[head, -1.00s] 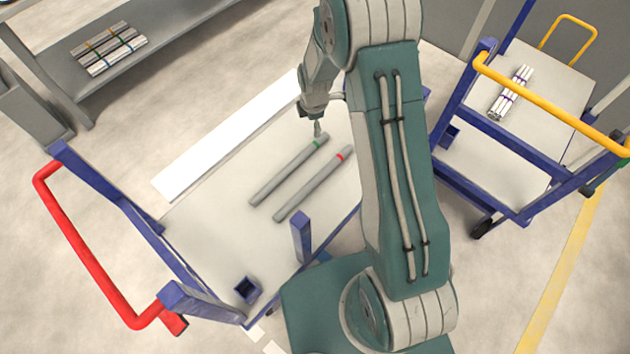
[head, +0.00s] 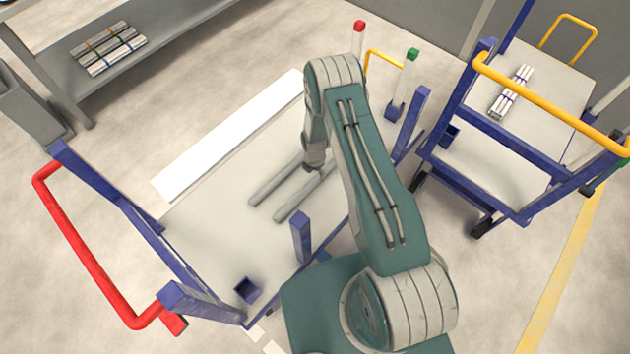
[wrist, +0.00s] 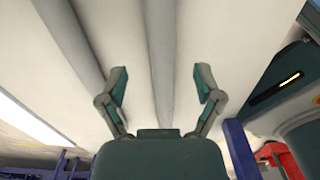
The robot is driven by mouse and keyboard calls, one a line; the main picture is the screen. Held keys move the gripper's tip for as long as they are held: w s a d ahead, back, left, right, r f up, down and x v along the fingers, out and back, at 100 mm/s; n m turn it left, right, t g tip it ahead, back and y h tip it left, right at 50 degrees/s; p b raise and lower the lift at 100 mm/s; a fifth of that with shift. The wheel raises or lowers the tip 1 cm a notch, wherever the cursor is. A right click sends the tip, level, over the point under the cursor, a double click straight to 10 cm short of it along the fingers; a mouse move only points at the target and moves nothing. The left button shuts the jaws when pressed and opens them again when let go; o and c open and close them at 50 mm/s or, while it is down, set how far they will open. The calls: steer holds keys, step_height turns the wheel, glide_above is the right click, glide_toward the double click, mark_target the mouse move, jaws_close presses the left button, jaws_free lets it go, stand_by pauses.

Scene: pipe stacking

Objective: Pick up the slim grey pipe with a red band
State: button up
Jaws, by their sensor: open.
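Two slim grey pipes lie side by side on the cart's pale deck (head: 205,235). The nearer one, the red-banded pipe (head: 297,201), has its band hidden behind my arm now. The farther one, the green-banded pipe (head: 272,184), also has its band hidden. In the wrist view my gripper (wrist: 161,82) is open, with its fingers apart on either side of the red-banded pipe (wrist: 161,45). The fingers appear to be above it; contact cannot be told. The green-banded pipe (wrist: 72,35) is outside the fingers to the left.
Blue posts (head: 301,238) and a red handle (head: 88,255) edge the cart. A white strip (head: 228,137) lies along its far side. Posts with a red top (head: 359,27) and a green top (head: 412,55) stand behind. Another cart (head: 540,110) and a shelf (head: 150,55) hold pipe bundles.

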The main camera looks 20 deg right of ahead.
mark_target(315, 179)
step_height(315, 179, down, 6)
steer(key=shift+d+r, duration=0.1)
steer(key=shift+r, duration=0.05)
stand_by(0.3)
jaws_close()
